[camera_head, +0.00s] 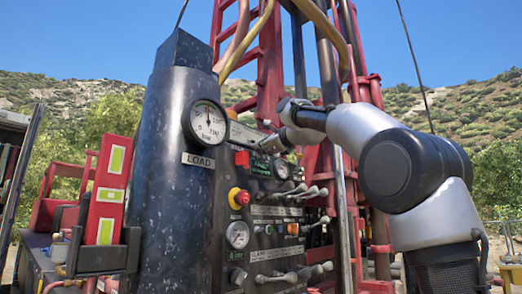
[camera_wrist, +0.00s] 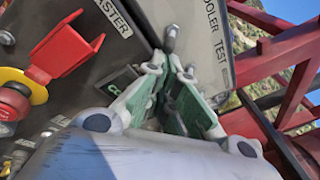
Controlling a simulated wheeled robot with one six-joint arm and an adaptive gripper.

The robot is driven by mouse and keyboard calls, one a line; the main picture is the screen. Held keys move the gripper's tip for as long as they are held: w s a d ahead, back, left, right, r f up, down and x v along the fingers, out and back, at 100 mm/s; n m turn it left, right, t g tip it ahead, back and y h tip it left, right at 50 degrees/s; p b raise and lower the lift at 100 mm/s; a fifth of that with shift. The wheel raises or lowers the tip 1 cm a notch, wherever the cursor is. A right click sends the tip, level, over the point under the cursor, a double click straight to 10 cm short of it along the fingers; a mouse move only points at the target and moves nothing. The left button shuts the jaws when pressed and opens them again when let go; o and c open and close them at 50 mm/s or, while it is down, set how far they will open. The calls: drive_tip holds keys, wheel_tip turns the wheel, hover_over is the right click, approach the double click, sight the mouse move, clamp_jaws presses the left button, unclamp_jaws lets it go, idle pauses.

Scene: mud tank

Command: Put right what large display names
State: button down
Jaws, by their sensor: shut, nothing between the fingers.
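The control panel (camera_head: 268,215) stands in the middle of the head view. A small dark display (camera_head: 260,167) with lit text sits near its top; the text is too small to read. In the wrist view, green letters starting "CO" show on the display (camera_wrist: 117,120), the rest hidden behind my fingers. My gripper (camera_wrist: 172,66) is shut and empty, fingertips together close to a small grey toggle (camera_wrist: 170,38) beside the label "COOLER TEST" (camera_wrist: 212,45). I cannot tell whether they touch. In the head view my gripper (camera_head: 270,143) is at the panel's upper edge.
A red switch guard (camera_wrist: 65,50) sits below a label ending "ASTER". A red mushroom button (camera_wrist: 14,100) has a yellow collar. Several levers (camera_head: 302,192) stick out from the panel. A gauge (camera_head: 208,123) is on the dark "LOAD" column (camera_head: 175,220). The red mast (camera_head: 272,60) stands behind.

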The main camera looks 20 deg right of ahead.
drive_tip(key=shift+r, duration=0.1)
drive_tip(key=shift+s+d+r+g, duration=0.1)
drive_tip(key=shift+s+r+g, duration=0.1)
drive_tip(key=shift+g, duration=0.3)
drive_tip(key=shift+s+d+r, duration=0.15)
drive_tip(key=shift+s+r, duration=0.05)
drive_tip(key=shift+r, duration=0.55)
drive_tip(key=shift+s, duration=0.15)
drive_tip(key=v, duration=1.1)
drive_tip(key=shift+s, duration=0.3)
drive_tip(key=shift+d+r, duration=0.1)
